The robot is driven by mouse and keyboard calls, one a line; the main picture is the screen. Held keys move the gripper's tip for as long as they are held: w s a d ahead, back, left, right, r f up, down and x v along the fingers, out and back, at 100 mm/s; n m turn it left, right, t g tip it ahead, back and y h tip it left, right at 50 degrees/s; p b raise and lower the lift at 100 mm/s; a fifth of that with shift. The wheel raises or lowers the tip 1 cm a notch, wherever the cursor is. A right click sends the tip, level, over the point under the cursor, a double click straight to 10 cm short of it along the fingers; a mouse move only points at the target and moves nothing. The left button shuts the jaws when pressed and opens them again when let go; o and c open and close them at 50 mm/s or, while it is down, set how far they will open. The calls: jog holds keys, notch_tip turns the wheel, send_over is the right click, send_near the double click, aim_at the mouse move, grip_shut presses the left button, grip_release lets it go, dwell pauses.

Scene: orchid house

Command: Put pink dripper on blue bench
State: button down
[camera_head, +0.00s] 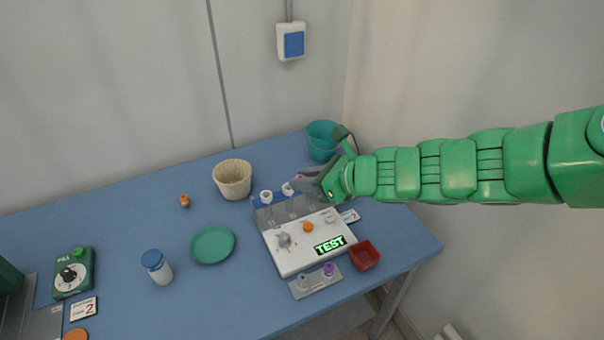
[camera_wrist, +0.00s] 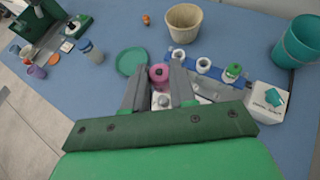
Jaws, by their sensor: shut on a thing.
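The pink dripper (camera_wrist: 159,72) is between my gripper's fingertips (camera_wrist: 160,76) in the wrist view. A sliver of pink (camera_head: 299,177) shows at the fingertips in the head view; the rest is hidden by my gripper (camera_head: 308,183). My gripper is shut on it, at the back of the white test device, by the blue rack (camera_head: 263,217). I cannot tell whether the dripper is clear of the rack. The blue bench (camera_head: 115,215) spreads under everything, with bare surface to the left.
White-ringed pieces (camera_head: 266,196) stand in the rack beside my gripper. A cream pot (camera_head: 233,179), green saucer (camera_head: 213,244), blue-capped bottle (camera_head: 157,266), orange piece (camera_head: 184,201), teal pot (camera_head: 322,140) and red tray (camera_head: 365,255) stand around. Bench is free between saucer and pot.

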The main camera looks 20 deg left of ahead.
jog(key=shift+s+d+r, duration=0.25)
jog(key=shift+s+d, duration=0.1)
jog(key=shift+s, duration=0.15)
